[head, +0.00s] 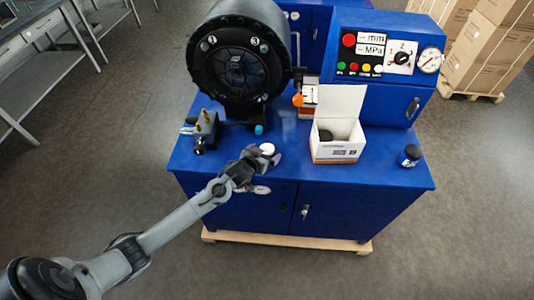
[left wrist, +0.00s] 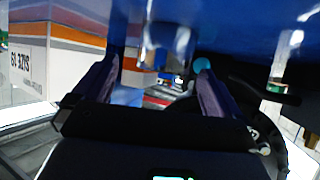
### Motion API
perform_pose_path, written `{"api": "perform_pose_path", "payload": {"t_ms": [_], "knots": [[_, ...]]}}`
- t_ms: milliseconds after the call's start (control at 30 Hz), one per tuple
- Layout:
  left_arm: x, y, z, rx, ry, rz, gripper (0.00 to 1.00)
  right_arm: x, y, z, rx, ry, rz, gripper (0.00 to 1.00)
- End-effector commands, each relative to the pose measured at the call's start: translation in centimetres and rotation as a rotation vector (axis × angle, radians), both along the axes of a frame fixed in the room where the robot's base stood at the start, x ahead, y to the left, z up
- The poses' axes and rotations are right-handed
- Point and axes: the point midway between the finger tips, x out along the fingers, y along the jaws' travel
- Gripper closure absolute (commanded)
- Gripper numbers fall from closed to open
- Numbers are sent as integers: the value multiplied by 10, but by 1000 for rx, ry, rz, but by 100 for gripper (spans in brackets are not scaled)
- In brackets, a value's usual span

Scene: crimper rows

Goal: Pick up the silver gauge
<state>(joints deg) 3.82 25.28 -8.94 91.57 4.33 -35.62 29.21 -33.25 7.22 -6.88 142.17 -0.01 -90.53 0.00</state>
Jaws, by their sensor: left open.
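The silver gauge (head: 267,148) appears as a small pale round-topped piece near the front edge of the blue bench top. In the left wrist view a shiny silver body (left wrist: 160,40), which looks like the gauge, shows just past the gap between the fingertips. My left gripper (head: 268,174) is open at the bench's front edge, with one finger close beside the gauge. Its two fingers also stand apart in the left wrist view (left wrist: 158,64). Whether a finger touches the gauge, I cannot tell. My right gripper is not in view.
An open white box (head: 336,150) stands right of the gauge. A black round crimper head (head: 238,62) stands behind it. A small fixture with a brass piece (head: 205,130) is to the left. A dark jar (head: 410,155) sits at the bench's right. Bench top between box and jar is clear.

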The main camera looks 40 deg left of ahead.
Motion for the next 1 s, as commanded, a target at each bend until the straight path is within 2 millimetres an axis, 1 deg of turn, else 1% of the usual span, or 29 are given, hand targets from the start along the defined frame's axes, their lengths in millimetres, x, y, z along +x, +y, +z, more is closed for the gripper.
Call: {"api": "perform_pose_path", "payload": {"t_ms": [167,400,533,700,900,967,1000], "knots": [[7,2,-4,0,0,-1,1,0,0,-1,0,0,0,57],[31,12,-15,1,0,0,1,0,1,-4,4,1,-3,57],[42,13,-22,0,0,0,1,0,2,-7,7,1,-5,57],[47,14,-25,0,0,-1,1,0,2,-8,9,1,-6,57],[47,14,-25,0,0,-1,1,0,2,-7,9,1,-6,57],[47,14,-25,0,0,-1,10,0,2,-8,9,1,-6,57],[47,14,-25,0,0,-1,16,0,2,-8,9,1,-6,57]]}}
